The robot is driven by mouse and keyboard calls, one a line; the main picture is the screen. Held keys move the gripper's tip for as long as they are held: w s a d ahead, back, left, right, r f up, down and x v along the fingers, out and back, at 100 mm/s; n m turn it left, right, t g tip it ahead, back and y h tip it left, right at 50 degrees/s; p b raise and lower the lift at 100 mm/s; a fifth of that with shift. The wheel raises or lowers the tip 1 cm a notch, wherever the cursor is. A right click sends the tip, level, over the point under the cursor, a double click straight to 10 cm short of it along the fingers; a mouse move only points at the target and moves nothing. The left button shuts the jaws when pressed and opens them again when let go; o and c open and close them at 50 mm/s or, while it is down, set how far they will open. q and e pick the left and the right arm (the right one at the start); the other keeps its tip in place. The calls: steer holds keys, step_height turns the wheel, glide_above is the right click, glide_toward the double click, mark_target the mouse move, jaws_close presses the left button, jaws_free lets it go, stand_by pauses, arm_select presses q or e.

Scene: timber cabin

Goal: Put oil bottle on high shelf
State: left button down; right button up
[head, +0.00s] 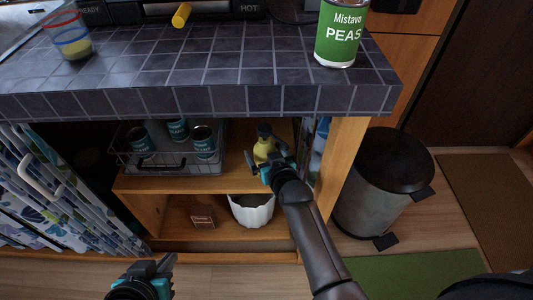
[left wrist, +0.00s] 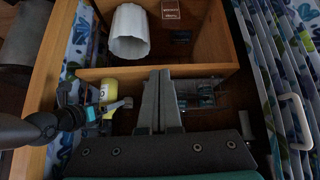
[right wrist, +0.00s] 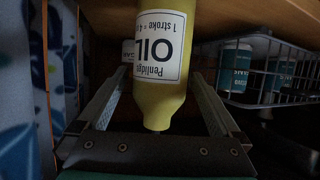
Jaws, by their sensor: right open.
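The yellow oil bottle (head: 264,148) stands on the upper shelf (head: 235,160) of the open cabinet, under the tiled counter. My right gripper (head: 262,168) reaches in at it. In the right wrist view the bottle (right wrist: 160,85), with its OIL label, sits between the two open fingers (right wrist: 160,110), with gaps beside it. The bottle also shows in the left wrist view (left wrist: 108,97), beside my right gripper. My left gripper (head: 160,265) is low in front of the cabinet, away from the bottle. Its fingers (left wrist: 158,100) look close together with nothing visible between them.
A wire basket (head: 172,168) with several cans is left of the bottle. Below are a white pot (head: 252,210) and a small brown box (head: 202,216). The counter (head: 200,100) overhangs the shelf. A bin (head: 382,190) stands right; a curtain (head: 60,195) hangs left.

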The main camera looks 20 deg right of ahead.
arm_select(q)
steer(key=shift+s, duration=0.1)
arm_select(e)
steer(key=shift+r, duration=0.1)
steer(key=shift+s+r+p, duration=0.25)
steer(key=shift+s+p, duration=0.1)
arm_select(q)
steer(key=s+a+g+y+p, duration=0.1)
steer(key=s+a+g+y, duration=0.1)
steer(key=s+a+g, duration=0.15)
arm_select(e)
steer(key=p+v, duration=0.5)
steer(key=v, duration=0.6)
arm_select(q)
step_height(320, 180, down, 9)
steer(key=g, duration=0.1)
steer(key=shift+s+r, duration=0.2)
steer(key=shift+s, duration=0.2)
arm_select(e)
steer(key=s+f+g, duration=0.5)
steer(key=s, duration=0.3)
steer(key=s+f+n+g, duration=0.1)
steer(key=s+f+g, duration=0.3)
steer(key=s, duration=0.5)
steer(key=shift+d+f+n+g, duration=0.3)
steer(key=shift+d+f+g, duration=0.1)
steer(key=shift+g, duration=0.3)
